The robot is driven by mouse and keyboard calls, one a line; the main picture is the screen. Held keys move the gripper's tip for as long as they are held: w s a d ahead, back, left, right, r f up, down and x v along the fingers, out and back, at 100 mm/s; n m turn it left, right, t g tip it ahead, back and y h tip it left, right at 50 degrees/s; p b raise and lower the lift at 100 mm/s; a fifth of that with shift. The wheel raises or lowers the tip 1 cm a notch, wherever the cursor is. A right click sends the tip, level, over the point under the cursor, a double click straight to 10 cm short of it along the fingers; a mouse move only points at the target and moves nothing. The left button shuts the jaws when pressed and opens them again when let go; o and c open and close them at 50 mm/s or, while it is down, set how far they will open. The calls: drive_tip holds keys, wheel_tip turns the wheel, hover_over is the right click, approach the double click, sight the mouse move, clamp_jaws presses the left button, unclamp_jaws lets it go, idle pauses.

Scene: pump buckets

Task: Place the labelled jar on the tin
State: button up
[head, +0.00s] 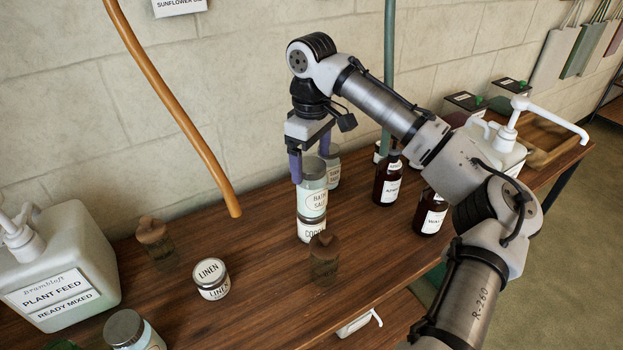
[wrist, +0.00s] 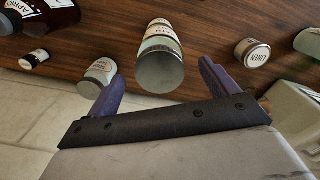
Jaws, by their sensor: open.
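A pale jar with a metal lid and a "BATH SALTS" label (head: 312,202) stands upright on a white tin (head: 311,230) whose label begins "COCO". The jar looks roughly centred on the tin. My gripper (head: 311,170) is above the stack, pointing down, with its purple fingers spread. The left finger is beside the jar's lid and the right one is behind it, partly hidden. In the wrist view the jar's lid (wrist: 160,72) shows between the fingers, with gaps to both.
A similar jar (head: 333,172) stands close behind the stack. Brown bottles (head: 387,184) are to the right. A LINEN tin (head: 211,279) and a small brown-topped bottle (head: 323,262) stand in front. An orange pole (head: 175,105) hangs at left. Bare wood (head: 262,225) lies left of the stack.

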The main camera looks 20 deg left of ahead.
wheel_tip(320, 180, up, 6)
drive_tip(key=shift+f, duration=0.25)
